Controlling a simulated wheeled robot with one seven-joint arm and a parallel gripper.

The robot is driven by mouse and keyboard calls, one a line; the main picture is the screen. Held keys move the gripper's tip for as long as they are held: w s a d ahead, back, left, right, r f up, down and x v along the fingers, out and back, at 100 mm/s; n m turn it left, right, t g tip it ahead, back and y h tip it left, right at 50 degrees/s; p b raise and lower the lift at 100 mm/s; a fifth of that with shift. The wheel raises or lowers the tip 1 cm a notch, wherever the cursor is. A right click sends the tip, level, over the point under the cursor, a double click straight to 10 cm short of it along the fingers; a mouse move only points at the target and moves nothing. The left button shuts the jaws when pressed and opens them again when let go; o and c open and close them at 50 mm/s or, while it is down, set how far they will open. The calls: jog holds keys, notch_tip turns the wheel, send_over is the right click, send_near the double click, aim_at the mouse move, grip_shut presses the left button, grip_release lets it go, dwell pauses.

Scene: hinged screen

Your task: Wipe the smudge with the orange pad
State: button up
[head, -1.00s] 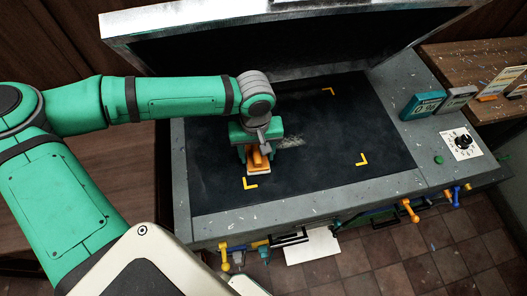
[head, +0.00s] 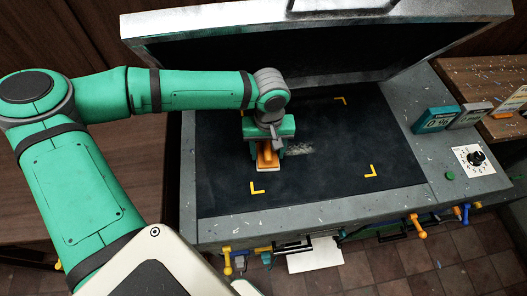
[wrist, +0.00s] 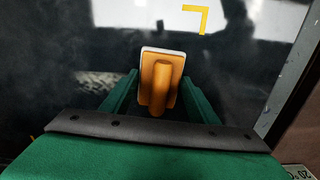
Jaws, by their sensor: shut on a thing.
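My gripper (head: 268,151) is shut on the orange pad (head: 267,156), which has an orange handle and a pale base. The pad also shows between the fingers in the wrist view (wrist: 160,82). It is over the dark bed; I cannot tell whether its base touches the surface. The smudge (head: 299,150) is a pale, streaky patch just right of my gripper in the head view, partly hidden by it. In the wrist view a pale hatched patch (wrist: 97,84) lies left of the pad, apart from it.
Yellow corner marks (head: 257,188) lie on the dark bed (head: 330,185), inside a grey frame. The hinged lid (head: 280,62) stands raised behind my arm. A dial (head: 476,158), a green button (head: 450,174) and small boxes (head: 435,120) are on the right. The front bed area is clear.

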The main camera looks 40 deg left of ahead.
jog(key=shift+w+d+f, duration=0.1)
jog(key=shift+w+d, duration=1.45)
jog(key=shift+w, duration=0.25)
jog(key=shift+w+d, duration=1.6)
jog(key=shift+w, duration=0.25)
jog(key=shift+w+d+f, duration=0.1)
jog(key=shift+w+d, duration=1.45)
jog(key=shift+w, duration=0.25)
jog(key=shift+w+d+r, duration=0.2)
jog(key=shift+w+d, duration=0.3)
jog(key=shift+d, duration=0.2)
jog(key=shift+r, duration=0.1)
